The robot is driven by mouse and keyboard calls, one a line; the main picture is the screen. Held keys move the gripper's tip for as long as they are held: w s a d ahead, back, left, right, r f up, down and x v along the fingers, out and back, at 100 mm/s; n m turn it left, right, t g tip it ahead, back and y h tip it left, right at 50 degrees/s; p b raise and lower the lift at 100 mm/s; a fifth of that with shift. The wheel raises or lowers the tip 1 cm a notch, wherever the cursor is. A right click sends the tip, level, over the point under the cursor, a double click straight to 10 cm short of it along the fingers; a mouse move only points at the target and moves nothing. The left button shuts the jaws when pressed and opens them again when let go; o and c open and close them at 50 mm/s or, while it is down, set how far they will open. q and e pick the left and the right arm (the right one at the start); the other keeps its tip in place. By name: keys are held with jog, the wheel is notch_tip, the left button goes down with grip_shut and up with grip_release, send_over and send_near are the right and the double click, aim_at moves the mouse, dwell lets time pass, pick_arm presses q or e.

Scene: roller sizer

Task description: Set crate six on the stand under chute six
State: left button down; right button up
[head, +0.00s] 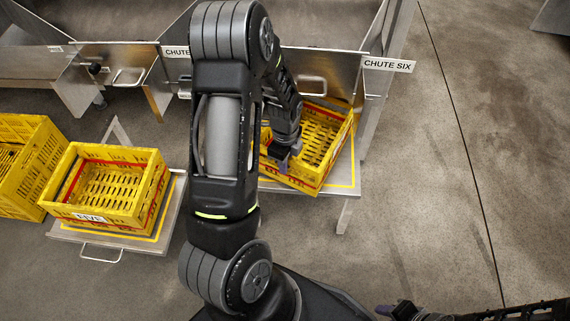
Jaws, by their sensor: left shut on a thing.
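A yellow crate (325,138) with a red stripe is at the stand (346,172) under the "CHUTE SIX" sign (388,64). It sits turned at an angle to the stand's yellow outline. I cannot tell whether it rests fully on the stand. Its number label is not visible, and my arm hides its left part. My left gripper (284,160) is at the crate's near left wall, shut on it. My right gripper (388,310) shows only in part at the bottom edge, away from the crate; its jaws are unclear.
A yellow crate labelled "FIVE" (90,217) sits on the neighbouring stand (150,243) to the left. Another yellow crate (42,165) is at the far left. Metal chute panels (318,66) rise behind the stands. The concrete floor to the right is clear.

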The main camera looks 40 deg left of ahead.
pick_arm(q)
jog(key=shift+f, duration=0.15)
jog(key=c, duration=1.5)
grip_release()
jog(key=shift+r, duration=0.2)
jog(key=shift+r, duration=0.2)
notch_tip(320, 180, up, 12)
jog(key=p, duration=0.3)
jog(key=shift+f, duration=0.15)
jog(key=shift+f, duration=0.1)
